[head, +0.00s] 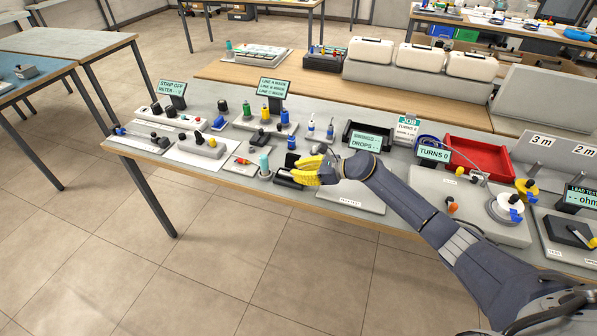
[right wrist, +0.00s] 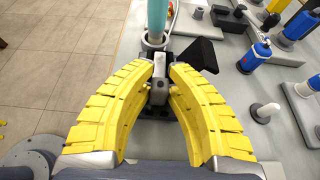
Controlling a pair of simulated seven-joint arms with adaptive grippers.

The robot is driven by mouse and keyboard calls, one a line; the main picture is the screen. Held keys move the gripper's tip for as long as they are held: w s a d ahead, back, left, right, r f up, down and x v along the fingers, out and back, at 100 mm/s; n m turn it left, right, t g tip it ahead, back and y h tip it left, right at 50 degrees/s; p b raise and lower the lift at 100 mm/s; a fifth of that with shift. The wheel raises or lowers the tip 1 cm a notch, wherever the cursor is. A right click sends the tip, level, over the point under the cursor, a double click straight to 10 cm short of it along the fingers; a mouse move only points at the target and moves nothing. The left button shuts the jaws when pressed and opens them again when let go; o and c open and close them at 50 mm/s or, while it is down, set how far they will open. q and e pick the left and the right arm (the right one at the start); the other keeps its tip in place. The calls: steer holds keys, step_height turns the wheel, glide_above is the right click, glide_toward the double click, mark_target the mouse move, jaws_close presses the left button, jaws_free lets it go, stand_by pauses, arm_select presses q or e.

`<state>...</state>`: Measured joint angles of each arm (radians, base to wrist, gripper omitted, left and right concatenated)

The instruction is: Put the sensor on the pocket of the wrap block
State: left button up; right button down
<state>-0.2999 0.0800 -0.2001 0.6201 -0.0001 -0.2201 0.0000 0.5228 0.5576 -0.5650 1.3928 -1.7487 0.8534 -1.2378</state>
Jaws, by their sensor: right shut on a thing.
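My right gripper (head: 300,173) reaches in from the right in the head view, its yellow fingers low over the front of the bench. In the right wrist view its fingers (right wrist: 162,84) are closed on a small grey and dark piece (right wrist: 159,92), which looks like the sensor. A black block (head: 286,182) sits just under and beside the fingertips; it may be the wrap block. Its pocket is hidden by the fingers, and I cannot tell whether the held piece touches it. My left gripper is not in view.
A teal-topped post (head: 264,164) stands close beyond the fingertips and also shows in the right wrist view (right wrist: 158,18). A blue bottle (right wrist: 254,56) and pegs stand nearby. A red tray (head: 477,160) is farther right. The bench's front edge is close.

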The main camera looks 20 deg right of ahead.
steer(key=c, duration=1.6)
jaws_free()
steer(key=shift+f, duration=0.1)
steer(key=shift+c, duration=0.2)
steer(key=shift+r, duration=0.2)
steer(key=v, duration=1.2)
